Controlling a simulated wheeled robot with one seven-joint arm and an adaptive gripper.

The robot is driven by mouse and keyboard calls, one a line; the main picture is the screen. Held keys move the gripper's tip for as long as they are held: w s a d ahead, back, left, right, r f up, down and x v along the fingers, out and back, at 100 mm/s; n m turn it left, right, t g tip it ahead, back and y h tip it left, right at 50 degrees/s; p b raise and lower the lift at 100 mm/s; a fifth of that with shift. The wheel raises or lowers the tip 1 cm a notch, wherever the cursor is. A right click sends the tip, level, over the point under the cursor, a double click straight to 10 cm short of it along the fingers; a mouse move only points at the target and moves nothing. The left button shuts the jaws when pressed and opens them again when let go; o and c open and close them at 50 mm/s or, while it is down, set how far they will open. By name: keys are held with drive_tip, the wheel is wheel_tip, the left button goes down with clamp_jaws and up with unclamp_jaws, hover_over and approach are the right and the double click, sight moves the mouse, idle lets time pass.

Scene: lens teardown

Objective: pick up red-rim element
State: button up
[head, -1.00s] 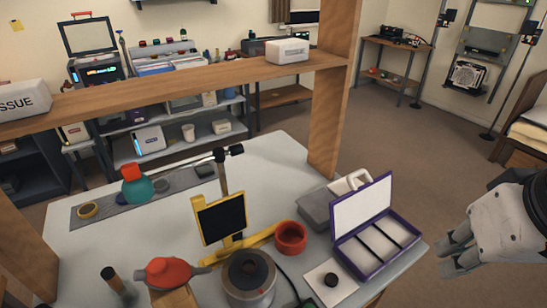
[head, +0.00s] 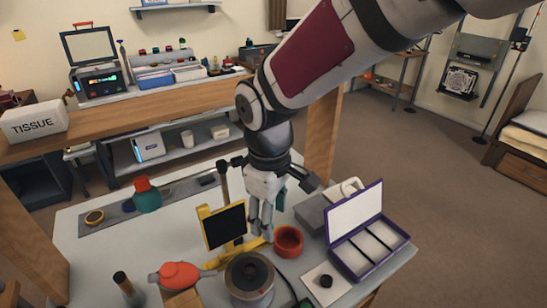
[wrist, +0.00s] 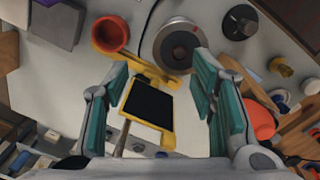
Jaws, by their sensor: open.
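No separate lens element with a red rim is clear to me. A round red-orange cup or ring (head: 288,241) stands on the table, and it also shows in the wrist view (wrist: 110,34). My gripper (head: 262,228) is open and empty, pointing down behind the yellow stand's base, left of the red cup. In the wrist view, the stand's black panel (wrist: 149,103) lies between my open fingers (wrist: 163,80).
The yellow stand (head: 208,240) with its upright post is close to my fingers. An open purple case (head: 352,262) and a grey box (head: 312,216) stand at right. A red-orange blower-like object (head: 180,275) lies at front left. A wooden shelf beam (head: 165,106) spans behind.

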drive_tip(key=n, duration=0.2)
hover_over(250, 268)
wheel_tip(250, 268, down, 3)
drive_tip(key=shift+g, duration=0.4)
wheel_tip(250, 268, down, 8)
drive_tip(key=shift+s+a+r+p, duration=0.1)
drive_tip(key=shift+s+r+p, duration=0.05)
drive_tip(key=shift+p, duration=0.2)
drive_tip(key=shift+f+p, duration=0.45)
drive_tip(key=shift+f, duration=2.75)
drive_tip(key=c, duration=1)
